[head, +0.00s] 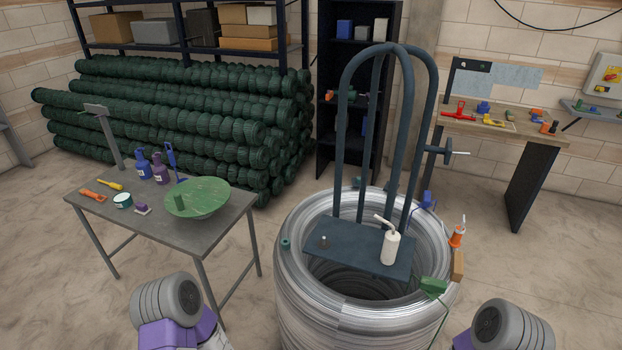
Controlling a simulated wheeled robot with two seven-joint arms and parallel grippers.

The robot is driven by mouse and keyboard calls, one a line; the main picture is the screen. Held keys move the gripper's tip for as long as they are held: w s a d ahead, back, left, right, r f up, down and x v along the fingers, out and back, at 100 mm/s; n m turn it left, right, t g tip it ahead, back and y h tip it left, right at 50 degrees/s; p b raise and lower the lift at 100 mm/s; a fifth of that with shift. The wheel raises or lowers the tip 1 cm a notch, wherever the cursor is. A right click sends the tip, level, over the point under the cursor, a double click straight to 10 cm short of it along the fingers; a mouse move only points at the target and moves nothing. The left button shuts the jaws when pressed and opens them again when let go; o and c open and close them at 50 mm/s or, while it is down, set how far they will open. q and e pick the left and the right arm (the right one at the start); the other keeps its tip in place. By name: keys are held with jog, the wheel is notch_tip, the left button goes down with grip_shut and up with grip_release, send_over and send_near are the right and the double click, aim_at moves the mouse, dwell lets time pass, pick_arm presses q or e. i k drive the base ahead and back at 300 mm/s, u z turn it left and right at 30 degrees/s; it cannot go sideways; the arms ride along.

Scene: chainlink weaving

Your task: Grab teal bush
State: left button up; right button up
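A small teal bush (285,242) sits on the left part of the rim of the big wire coil (307,300). It looks like a short ring or cylinder, too small for more detail. Only the grey and purple links of my two arms show at the bottom edge, my left one at lower left and my right one at lower right. Neither gripper is in view, so I cannot see whether they hold anything. Nothing covers the bush.
A dark steel frame (342,130) with a plate (345,252) stands over the coil, carrying a white bottle (390,246). An orange bottle (457,237) and green block (433,287) are at the coil's right. A metal table (185,228) with tools stands left.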

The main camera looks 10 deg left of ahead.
aim_at(285, 242)
jog(key=u, duration=2.05)
jog(key=i, duration=2.6)
jog(key=z, duration=2.65)
